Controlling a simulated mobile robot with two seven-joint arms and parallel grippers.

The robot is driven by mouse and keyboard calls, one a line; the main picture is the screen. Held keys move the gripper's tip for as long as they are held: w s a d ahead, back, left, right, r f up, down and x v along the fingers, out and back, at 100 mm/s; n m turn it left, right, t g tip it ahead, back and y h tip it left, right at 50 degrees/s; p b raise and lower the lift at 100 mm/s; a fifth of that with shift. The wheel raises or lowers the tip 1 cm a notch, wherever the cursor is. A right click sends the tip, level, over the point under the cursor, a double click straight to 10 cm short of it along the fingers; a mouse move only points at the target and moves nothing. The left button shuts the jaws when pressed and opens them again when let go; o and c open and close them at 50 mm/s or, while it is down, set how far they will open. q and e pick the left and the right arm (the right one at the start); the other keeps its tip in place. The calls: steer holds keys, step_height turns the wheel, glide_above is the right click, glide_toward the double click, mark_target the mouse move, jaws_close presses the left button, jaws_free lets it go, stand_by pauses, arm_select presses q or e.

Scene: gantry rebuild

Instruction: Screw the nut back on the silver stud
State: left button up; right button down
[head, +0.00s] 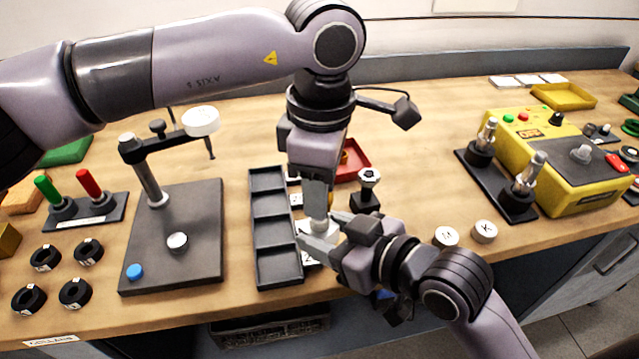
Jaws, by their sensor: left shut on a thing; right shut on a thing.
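I cannot tell whether the pale piece is the nut or the silver stud, or whether both grippers hold the same part. A short silver-topped post on a black block (367,198) stands just right of the grippers.
The black tray (252,235) lies left of the grippers, with a dark plate and post stand (200,260) beyond it. A red tray (358,160) is behind. Two round lettered discs (446,237) lie right. A black plate with silver posts (515,205) adjoins a yellow control box (560,165).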

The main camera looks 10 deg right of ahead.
arm_select(q)
steer(key=m, duration=0.7)
arm_select(e)
steer(key=shift+r, duration=0.1)
arm_select(q)
steer(key=m, duration=0.7)
steer(key=o, duration=1.8)
steer(key=shift+r, duration=4)
